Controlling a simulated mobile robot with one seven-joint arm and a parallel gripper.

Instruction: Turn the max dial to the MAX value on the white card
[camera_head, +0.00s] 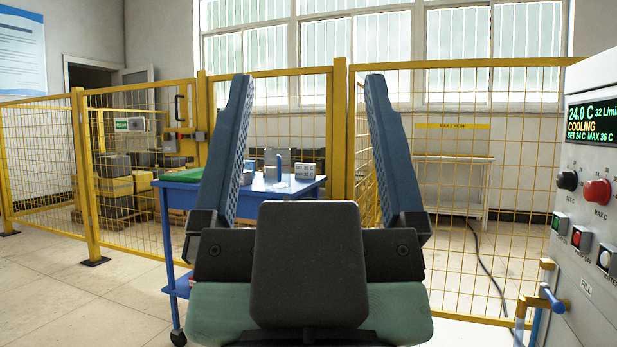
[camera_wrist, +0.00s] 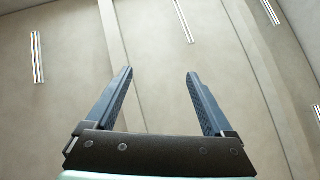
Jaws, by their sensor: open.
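The max dial (camera_head: 597,192) is a red knob labelled MAX C on the pale control panel at the right edge of the head view. The display (camera_head: 592,120) above it reads 24.0 C, COOLING, SET 24 C, MAX 36 C. A small white card (camera_head: 305,171) with two lines of print stands on the blue cart; its figures are too small to read surely. My gripper (camera_head: 308,82) is open, empty and pointing up in mid-picture, well left of the dial. It also shows open in the wrist view (camera_wrist: 160,74), against the ceiling.
A black SET dial (camera_head: 567,180) sits left of the red one, with push buttons (camera_head: 581,238) below. A blue valve handle (camera_head: 554,299) sticks out from the panel. The blue cart (camera_head: 172,197) stands behind my gripper, before a yellow mesh fence (camera_head: 476,190). Floor at left is clear.

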